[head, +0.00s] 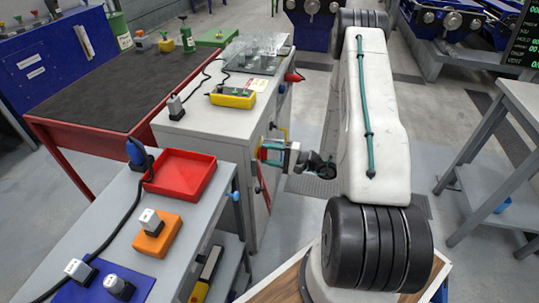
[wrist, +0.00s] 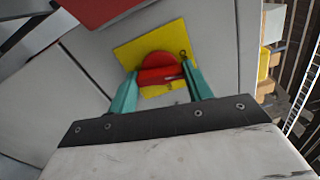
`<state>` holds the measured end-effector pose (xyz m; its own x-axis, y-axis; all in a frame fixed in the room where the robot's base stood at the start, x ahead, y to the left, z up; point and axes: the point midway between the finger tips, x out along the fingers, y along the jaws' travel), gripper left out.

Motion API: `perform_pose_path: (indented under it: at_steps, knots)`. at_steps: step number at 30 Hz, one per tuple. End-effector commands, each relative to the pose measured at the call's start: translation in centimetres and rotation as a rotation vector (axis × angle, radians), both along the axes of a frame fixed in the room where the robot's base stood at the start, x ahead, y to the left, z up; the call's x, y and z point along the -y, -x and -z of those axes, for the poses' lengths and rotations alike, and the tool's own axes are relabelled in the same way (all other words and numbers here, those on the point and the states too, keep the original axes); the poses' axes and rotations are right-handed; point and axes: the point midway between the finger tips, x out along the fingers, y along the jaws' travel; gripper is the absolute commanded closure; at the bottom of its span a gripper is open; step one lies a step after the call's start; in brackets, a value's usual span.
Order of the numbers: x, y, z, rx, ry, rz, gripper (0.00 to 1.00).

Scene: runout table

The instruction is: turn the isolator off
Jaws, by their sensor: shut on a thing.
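The isolator shows in the wrist view as a red rotary handle (wrist: 160,70) on a yellow plate (wrist: 128,50), fixed to a grey cabinet face. My gripper (wrist: 160,80) has its two teal fingers closed on either side of the red handle. In the head view my gripper (head: 272,152) is at the right side of the grey cabinet (head: 262,110), level with its upper part. The red handle is hidden there behind the fingers. A bit of yellow (head: 284,130) shows just above the gripper.
A red tray (head: 180,173) and an orange block (head: 157,236) with a switch sit on the near grey bench. A red-framed table (head: 95,90) with a dark top stands at left. A grey bench (head: 490,180) stands at right. Floor is open between it and my arm.

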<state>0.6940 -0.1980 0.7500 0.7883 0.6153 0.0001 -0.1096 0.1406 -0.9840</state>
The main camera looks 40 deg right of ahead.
Motion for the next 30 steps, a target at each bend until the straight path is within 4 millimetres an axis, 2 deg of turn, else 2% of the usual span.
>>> perform_pose_path:
  at_steps: [12,27,28,30]
  knots:
    - [0.08,0.0,0.02,0.101,0.129,0.002,0.73]
    - [0.07,0.01,0.04,0.11,0.143,0.002,0.73]
    - [0.07,0.01,0.04,0.11,0.143,0.002,0.44]
    - [0.07,0.01,0.04,0.11,0.143,0.002,0.28]
